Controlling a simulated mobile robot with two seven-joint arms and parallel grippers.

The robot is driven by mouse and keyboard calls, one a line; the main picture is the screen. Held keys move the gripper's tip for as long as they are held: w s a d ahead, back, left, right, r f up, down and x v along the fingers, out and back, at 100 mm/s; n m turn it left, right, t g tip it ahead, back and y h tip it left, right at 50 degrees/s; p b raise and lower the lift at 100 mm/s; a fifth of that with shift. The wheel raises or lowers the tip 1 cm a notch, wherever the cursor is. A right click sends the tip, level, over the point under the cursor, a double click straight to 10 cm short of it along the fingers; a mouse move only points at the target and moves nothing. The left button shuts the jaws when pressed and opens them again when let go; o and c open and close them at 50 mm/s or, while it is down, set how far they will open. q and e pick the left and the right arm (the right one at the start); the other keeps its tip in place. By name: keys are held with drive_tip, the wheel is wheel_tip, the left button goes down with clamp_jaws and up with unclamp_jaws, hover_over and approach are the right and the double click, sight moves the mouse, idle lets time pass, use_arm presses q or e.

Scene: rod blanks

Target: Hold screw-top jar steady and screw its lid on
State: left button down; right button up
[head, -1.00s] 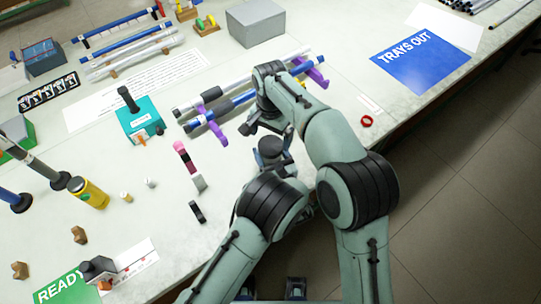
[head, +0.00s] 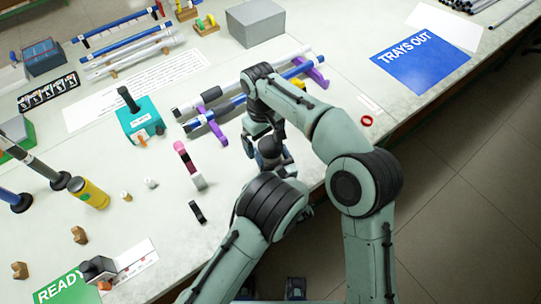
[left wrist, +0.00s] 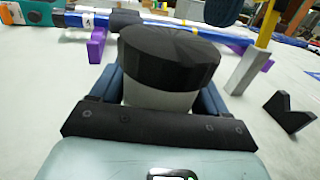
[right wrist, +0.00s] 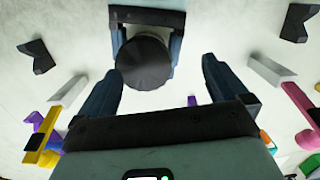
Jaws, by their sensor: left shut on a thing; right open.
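The screw-top jar (left wrist: 160,98) is a pale cylinder, upright between the fingers of my left gripper (left wrist: 158,92), which is shut on it. The black lid (left wrist: 170,52) sits on top of the jar; whether its thread is engaged cannot be seen. From above, the lid (right wrist: 144,62) appears as a dark disc in the right wrist view. My right gripper (right wrist: 160,72) is open and empty, its two fingers apart just short of the lid and roughly on either side of it. In the head view my arms hide the jar and lid.
Purple stands (head: 214,126) carrying blue and grey rods lie close behind the grippers. A teal box (head: 140,122), a pink-and-grey piece (head: 186,158) and a black V-block (head: 196,212) lie to the left. A red ring (head: 367,121) lies right, near the table edge.

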sight(271, 145)
drive_tip(key=n, duration=0.5)
drive_tip(key=shift+r, duration=0.15)
drive_tip(key=n, duration=0.5)
drive_tip(key=shift+r, duration=0.4)
drive_tip(key=n, duration=0.2)
drive_tip(key=r+n, duration=0.1)
drive_tip(key=n, duration=0.4)
drive_tip(key=shift+w+d+r, duration=0.35)
drive_tip(key=shift+w+r, duration=0.05)
drive_tip(key=n, duration=0.1)
drive_tip(key=r+n, duration=0.1)
drive_tip(key=n, duration=0.1)
drive_tip(key=d+n, duration=0.1)
drive_tip(key=n, duration=0.1)
drive_tip(key=shift+w+r+t, duration=0.35)
drive_tip(key=shift+r+t, duration=0.05)
drive_tip(key=shift+f, duration=0.1)
drive_tip(key=shift+f, duration=3.95)
drive_tip(key=shift+c, duration=0.3)
